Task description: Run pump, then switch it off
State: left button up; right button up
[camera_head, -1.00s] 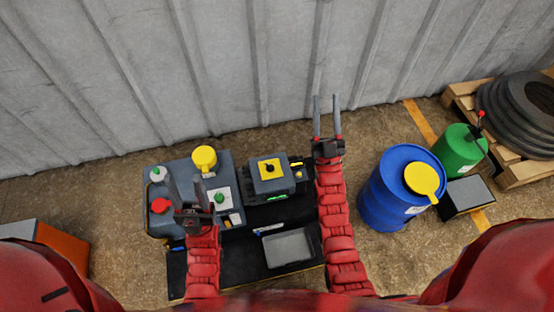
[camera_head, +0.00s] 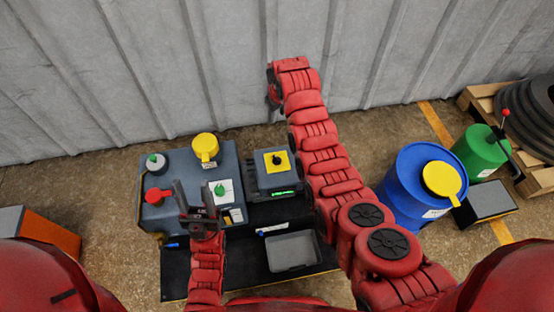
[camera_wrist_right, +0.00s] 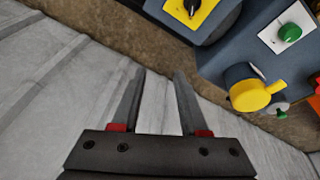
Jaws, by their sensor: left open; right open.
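A small grey box (camera_head: 285,180) carries a black rotary knob (camera_head: 277,159) on a yellow plate, with a green lit display on its front. Left of it stands a larger blue-grey unit (camera_head: 185,168) with a yellow handle (camera_head: 205,146), a green knob (camera_head: 220,190) on a white plate and a red knob (camera_head: 157,195). My left gripper (camera_head: 194,190) is open and empty over this unit's front, left of the green knob. My right gripper (camera_wrist_right: 158,75) is open and empty, near the wall behind the small box. The black knob (camera_wrist_right: 190,8) shows at the wrist view's top edge.
A grey tray (camera_head: 293,251) lies on the black bench in front. A blue drum (camera_head: 405,200), a green canister (camera_head: 480,152) and a pallet (camera_head: 535,178) stand to the right. The corrugated wall (camera_head: 200,60) closes the back. An orange box is at left.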

aim_at(277, 157)
jog(key=s+r+g+b, duration=0.1)
jog(key=s+r+g, duration=0.15)
jog(key=s, duration=0.35)
jog(key=shift+n+g+h, duration=0.25)
jog(key=shift+n+h, duration=0.15)
notch_tip(277, 157, down, 16)
jog(key=b, duration=0.3)
jog(key=shift+f, duration=0.1)
jog(key=shift+w+f+b, duration=0.1)
jog(key=shift+f+b, duration=0.65)
jog(key=shift+b, duration=0.1)
grip_shut()
